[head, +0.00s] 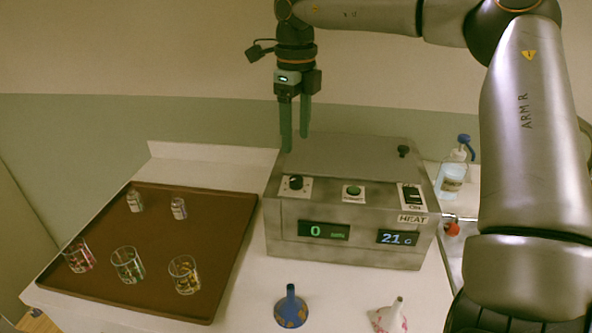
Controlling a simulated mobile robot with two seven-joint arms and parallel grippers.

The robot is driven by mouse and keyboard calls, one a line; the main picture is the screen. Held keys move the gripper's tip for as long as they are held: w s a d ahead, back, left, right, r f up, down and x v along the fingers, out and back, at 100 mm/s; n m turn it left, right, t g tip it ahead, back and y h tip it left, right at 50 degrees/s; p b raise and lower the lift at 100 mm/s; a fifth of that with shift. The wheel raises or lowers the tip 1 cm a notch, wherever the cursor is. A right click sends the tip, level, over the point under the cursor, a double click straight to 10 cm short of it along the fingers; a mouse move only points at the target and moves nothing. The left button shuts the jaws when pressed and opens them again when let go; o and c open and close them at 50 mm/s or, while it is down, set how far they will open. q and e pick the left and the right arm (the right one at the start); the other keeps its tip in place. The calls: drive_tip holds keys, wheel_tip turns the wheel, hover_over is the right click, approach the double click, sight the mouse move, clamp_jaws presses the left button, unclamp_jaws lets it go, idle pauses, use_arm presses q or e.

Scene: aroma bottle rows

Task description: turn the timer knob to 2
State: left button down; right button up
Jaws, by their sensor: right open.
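The timer knob (296,182) is a small black dial on a light plate at the left of the grey heater box's (345,244) sloped panel. The display (324,230) below it reads 0. My right gripper (295,145) points down above and behind the knob, over the left part of the box's top. Its two dark green fingers are apart with nothing between them, and they do not touch the knob. My left gripper is out of view.
A brown tray (170,225) with glasses and small bottles lies left. Two funnels (291,308) stand in front. A wash bottle (454,172) stands right.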

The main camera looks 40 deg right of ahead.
sight(296, 178)
wheel_tip(296, 178, down, 10)
drive_tip(key=shift+r+p, duration=0.15)
drive_tip(key=shift+p, duration=0.25)
drive_tip(key=shift+c, duration=0.2)
clamp_jaws()
